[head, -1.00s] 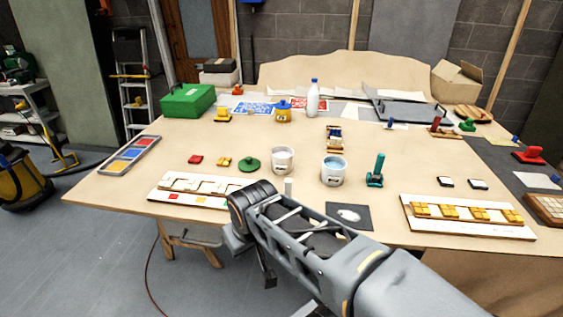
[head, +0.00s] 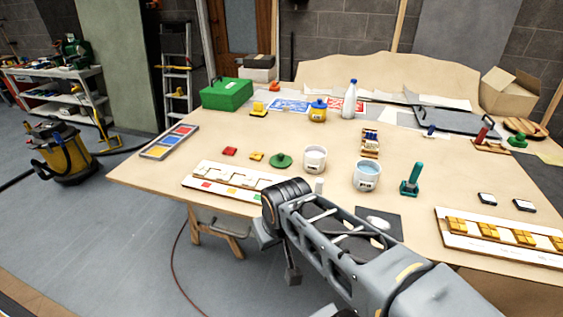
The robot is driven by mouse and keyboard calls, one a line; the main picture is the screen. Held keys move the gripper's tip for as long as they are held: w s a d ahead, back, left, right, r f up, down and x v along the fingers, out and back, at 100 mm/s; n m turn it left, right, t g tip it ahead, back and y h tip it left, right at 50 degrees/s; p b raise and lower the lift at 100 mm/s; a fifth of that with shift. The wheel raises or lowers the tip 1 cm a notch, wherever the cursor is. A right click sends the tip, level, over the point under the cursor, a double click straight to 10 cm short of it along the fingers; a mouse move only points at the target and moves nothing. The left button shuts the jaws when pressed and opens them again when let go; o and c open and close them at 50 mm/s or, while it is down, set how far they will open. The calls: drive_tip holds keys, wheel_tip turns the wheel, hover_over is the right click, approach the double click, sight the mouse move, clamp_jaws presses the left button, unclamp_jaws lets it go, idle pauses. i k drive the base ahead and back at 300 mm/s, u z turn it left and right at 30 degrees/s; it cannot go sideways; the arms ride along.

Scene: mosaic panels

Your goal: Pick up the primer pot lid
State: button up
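A round green lid with a knob (head: 281,161) lies on the table left of an open white pot (head: 315,160). It is the only loose lid I see, so I take it as the primer pot lid. A second white pot (head: 367,177) with pale blue content stands to the right. The pot labels are too small to read. My arm reaches in from the lower right, its joint in front of the table edge, below the lid. A dark part hanging there may be my gripper (head: 292,273); its fingers cannot be made out. Nothing of mine touches the lid.
A white mosaic panel (head: 198,181) lies left of my arm, near the front edge. Red (head: 230,151) and yellow (head: 257,156) pieces lie left of the lid. A teal-handled tool (head: 411,181) stands at right. Bare tabletop lies behind the lid.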

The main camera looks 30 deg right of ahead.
sight(280, 160)
drive_tip(key=u, duration=1.25)
drive_tip(key=i, duration=1.15)
drive_tip(key=z, duration=2.7)
